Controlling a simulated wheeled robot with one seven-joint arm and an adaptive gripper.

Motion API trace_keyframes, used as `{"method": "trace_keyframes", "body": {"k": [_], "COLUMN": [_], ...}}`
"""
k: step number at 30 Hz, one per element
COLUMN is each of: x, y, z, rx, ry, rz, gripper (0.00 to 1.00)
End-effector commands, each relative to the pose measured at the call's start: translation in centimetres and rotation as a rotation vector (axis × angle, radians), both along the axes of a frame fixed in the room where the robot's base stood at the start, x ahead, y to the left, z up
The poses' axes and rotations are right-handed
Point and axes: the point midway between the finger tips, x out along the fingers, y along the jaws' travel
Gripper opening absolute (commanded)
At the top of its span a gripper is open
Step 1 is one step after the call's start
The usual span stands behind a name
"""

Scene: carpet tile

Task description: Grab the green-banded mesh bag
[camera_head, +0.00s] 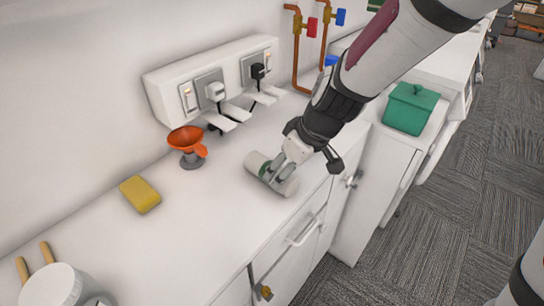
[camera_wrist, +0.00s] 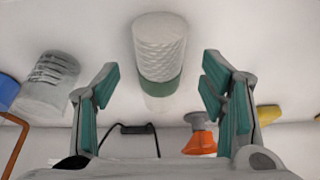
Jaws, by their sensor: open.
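The green-banded mesh bag (camera_head: 257,163) is a pale roll lying on the white counter, partly covered by my gripper in the head view. In the wrist view the bag (camera_wrist: 160,42) shows its white mesh and a green band around it. My gripper (camera_head: 283,172) is over the bag in the head view. In the wrist view the gripper (camera_wrist: 160,68) is open, with one green-padded finger on each side of the bag and a visible gap to both.
An orange funnel (camera_head: 186,137) on a grey base and a yellow sponge (camera_head: 140,194) are left of the bag. Wall sockets (camera_head: 215,90) with plugs stand behind. A grey ribbed object (camera_wrist: 48,85) lies left in the wrist view.

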Motion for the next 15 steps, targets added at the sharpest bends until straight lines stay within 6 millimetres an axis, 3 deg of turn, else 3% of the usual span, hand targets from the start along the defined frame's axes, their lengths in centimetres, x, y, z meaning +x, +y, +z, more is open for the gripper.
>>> {"method": "trace_keyframes", "body": {"k": [6, 15], "x": [0.7, 0.9], "y": [0.7, 1.0], "z": [-2.9, -3.6], "rx": [0.000, 0.000], "ry": [0.003, 0.000], "rz": [0.000, 0.000], "gripper": [0.65, 0.65]}}
